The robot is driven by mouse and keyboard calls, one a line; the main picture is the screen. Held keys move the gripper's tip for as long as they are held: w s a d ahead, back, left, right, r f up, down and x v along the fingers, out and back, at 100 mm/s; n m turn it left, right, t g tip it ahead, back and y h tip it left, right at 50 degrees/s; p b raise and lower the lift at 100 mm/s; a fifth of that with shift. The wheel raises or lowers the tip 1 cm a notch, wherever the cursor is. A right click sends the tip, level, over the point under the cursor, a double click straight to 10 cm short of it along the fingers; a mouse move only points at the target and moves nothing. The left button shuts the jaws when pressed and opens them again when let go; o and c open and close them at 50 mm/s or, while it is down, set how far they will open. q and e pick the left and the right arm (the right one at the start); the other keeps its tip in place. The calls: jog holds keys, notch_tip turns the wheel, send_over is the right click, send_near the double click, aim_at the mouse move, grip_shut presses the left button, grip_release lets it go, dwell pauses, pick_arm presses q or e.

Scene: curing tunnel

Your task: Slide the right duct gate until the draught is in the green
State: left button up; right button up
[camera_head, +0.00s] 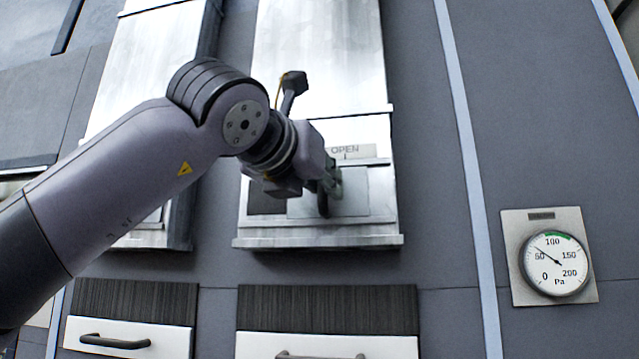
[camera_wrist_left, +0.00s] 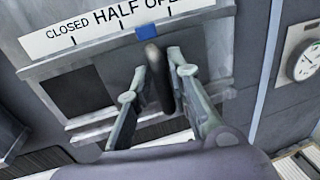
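The right duct gate (camera_head: 303,207) is a pale sliding plate low on the right-hand duct, with a dark opening at its left. The left gripper also shows at the gate in the head view (camera_head: 328,190). A scale (camera_wrist_left: 112,24) reads CLOSED, HALF, OPEN; the blue marker (camera_wrist_left: 146,31) sits between the HALF and OPEN ticks. The draught gauge (camera_head: 556,263) needle points slightly above 50 Pa, below the green band. My right gripper is not seen.
Another duct (camera_head: 150,60) stands to the left, partly behind my arm. Drawers with dark handles (camera_head: 115,342) lie below the ducts. The wall between the right duct and the gauge is clear apart from a pale vertical strip (camera_head: 465,140).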

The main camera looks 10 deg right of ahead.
pick_arm(q)
jog(key=shift+a, duration=0.1)
jog(key=v, duration=1.2)
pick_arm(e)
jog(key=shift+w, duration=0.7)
